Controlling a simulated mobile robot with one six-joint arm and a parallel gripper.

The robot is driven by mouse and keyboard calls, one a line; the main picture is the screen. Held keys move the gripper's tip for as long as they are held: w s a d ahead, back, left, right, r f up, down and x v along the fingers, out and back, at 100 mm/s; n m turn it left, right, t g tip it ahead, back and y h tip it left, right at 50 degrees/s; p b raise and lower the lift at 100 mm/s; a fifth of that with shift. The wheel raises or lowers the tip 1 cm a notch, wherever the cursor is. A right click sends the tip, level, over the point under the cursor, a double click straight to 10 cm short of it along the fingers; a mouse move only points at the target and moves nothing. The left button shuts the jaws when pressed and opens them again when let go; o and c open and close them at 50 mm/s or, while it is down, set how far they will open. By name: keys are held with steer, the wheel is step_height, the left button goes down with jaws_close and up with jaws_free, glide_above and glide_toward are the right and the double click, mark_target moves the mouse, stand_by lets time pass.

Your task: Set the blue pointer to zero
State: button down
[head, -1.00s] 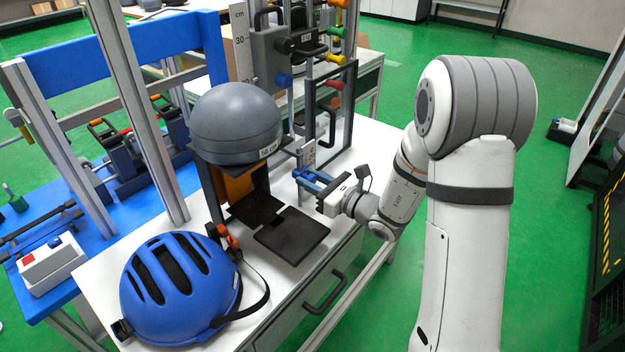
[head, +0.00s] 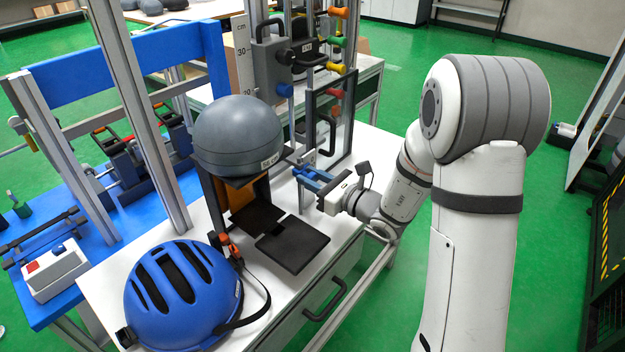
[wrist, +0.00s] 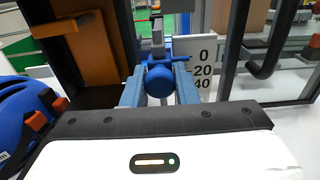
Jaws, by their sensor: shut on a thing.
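The blue pointer (wrist: 160,78) has a round knob on a grey upright rail in the wrist view. My gripper (wrist: 160,90) is shut on this knob, one blue finger on each side. A white scale plate (wrist: 203,70) with 0, 20 and 40 stands just right of the pointer. The pointer's narrow blue edge lies near the upper part of the scale, around 0 to 20; the exact reading is hard to tell. In the head view my gripper (head: 312,180) reaches in from the right, and its fingers hide the pointer.
A grey headform (head: 238,138) sits on a support left of my gripper. A blue helmet (head: 183,290) lies on the white bench in front. A black plate (head: 292,243) lies below my gripper. A dark upright frame (head: 350,110) stands close behind it.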

steer(key=shift+r, duration=0.25)
steer(key=c, duration=1.2)
jaws_free()
steer(key=shift+f, duration=0.1)
steer(key=v, duration=0.8)
steer(key=shift+a, duration=0.1)
